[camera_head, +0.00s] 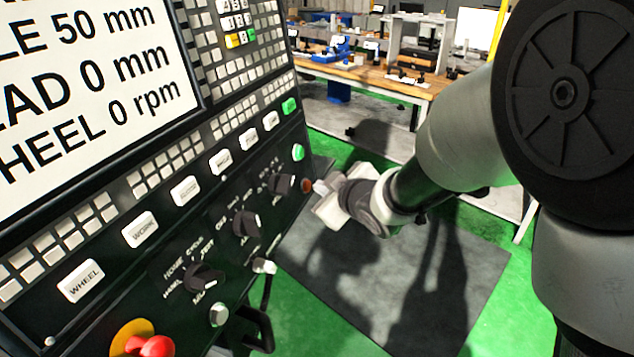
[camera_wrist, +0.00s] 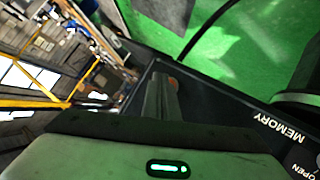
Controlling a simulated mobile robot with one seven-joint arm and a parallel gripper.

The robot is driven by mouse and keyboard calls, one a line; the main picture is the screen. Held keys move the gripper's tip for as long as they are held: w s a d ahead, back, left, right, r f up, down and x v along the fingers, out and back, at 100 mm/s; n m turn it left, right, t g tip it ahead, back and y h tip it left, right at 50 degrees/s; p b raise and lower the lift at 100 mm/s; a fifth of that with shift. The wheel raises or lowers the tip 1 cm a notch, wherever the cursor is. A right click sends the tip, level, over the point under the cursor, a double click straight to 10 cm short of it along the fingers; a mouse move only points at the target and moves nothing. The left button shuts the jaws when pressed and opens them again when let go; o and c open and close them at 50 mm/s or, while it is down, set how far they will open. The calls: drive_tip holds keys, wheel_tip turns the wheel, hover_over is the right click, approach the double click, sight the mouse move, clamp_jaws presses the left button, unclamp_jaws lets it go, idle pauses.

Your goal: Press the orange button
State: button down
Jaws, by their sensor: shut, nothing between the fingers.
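The orange button (camera_head: 307,185) is a small round button low on the right end of the dark control panel (camera_head: 240,290), beside a black knob. My gripper (camera_head: 319,187) is shut and empty, with its fingertips pointing left at the button. The tips are very close to it; I cannot tell whether they touch. In the wrist view the shut fingers (camera_wrist: 162,92) reach toward the panel's edge, and a small orange patch of the button (camera_wrist: 172,82) shows just beyond the tips, partly hidden.
A red button on a yellow base (camera_head: 150,345) is at the panel's lower left. Black knobs (camera_head: 246,224) and a green button (camera_head: 298,152) sit near the orange one. A door handle (camera_head: 262,315) sticks out below. A workbench (camera_head: 370,75) stands behind, with open floor between.

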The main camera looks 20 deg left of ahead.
drive_tip(key=shift+a+f+b, duration=0.1)
drive_tip(key=shift+a+b, duration=0.3)
drive_tip(key=shift+a, duration=0.05)
idle(0.4)
drive_tip(key=shift+d, duration=0.85)
drive_tip(key=shift+r+p, duration=0.2)
drive_tip(key=shift+p, duration=0.1)
drive_tip(key=shift+d+r+p, duration=0.2)
drive_tip(key=shift+d+p, duration=0.3)
drive_tip(key=shift+d, duration=0.75)
drive_tip(key=shift+d+r+p, duration=0.2)
drive_tip(key=shift+d+p, duration=0.25)
drive_tip(key=shift+d, duration=0.75)
